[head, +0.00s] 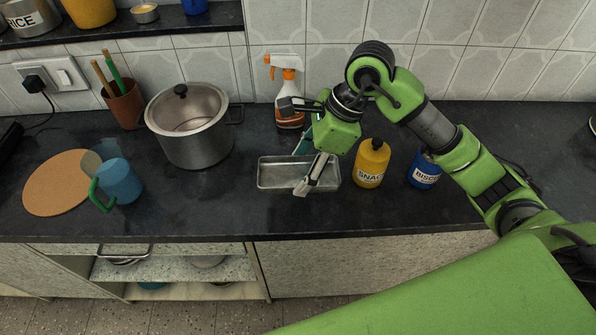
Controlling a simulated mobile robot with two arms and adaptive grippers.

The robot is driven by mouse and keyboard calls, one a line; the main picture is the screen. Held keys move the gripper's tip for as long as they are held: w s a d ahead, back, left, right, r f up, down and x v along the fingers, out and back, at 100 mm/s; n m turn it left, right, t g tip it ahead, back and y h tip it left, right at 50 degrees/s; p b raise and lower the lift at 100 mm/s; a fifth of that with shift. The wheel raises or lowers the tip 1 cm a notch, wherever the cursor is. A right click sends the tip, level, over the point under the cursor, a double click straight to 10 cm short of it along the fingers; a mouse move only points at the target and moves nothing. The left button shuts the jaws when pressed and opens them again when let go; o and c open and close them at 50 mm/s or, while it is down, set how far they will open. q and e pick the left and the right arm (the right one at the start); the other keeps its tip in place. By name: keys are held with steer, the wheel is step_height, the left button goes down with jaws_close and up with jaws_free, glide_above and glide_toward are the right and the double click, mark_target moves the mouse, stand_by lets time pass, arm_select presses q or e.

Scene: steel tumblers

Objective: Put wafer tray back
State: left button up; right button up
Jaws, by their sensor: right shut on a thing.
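A shallow rectangular steel tray (272,174) lies on the dark counter, near the middle of the head view. It looks empty where it shows. My right gripper (293,149) is above the tray's right half, with one finger across the tray in the picture and the other in front of the spray bottle. The gripper is shut on a small teal thing (303,143) between its fingers, largely hidden by the gripper, so I cannot tell what it is. My left gripper is not in view.
A spray bottle (289,88) stands behind the gripper. A steel pot (190,140) is left of the tray; a yellow jar (371,165) and blue jar (425,170) are right. A blue mug (121,181) stands by a cork mat (52,187). Counter between mug and tray is clear.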

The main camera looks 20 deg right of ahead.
mark_target(299, 167)
steer(key=w+f, duration=0.4)
steer(key=f, duration=0.1)
steer(key=shift+w+d+f+p, duration=0.15)
steer(key=shift+w+d+p, duration=0.05)
steer(key=shift+d+p, duration=0.15)
steer(key=f+p, duration=0.1)
steer(key=f, duration=0.2)
steer(key=shift+w, duration=0.2)
steer(key=shift+f, duration=0.3)
steer(key=shift+f, duration=0.2)
steer(key=o, duration=1.3)
steer(key=shift+c, duration=0.2)
steer(key=shift+r, duration=0.1)
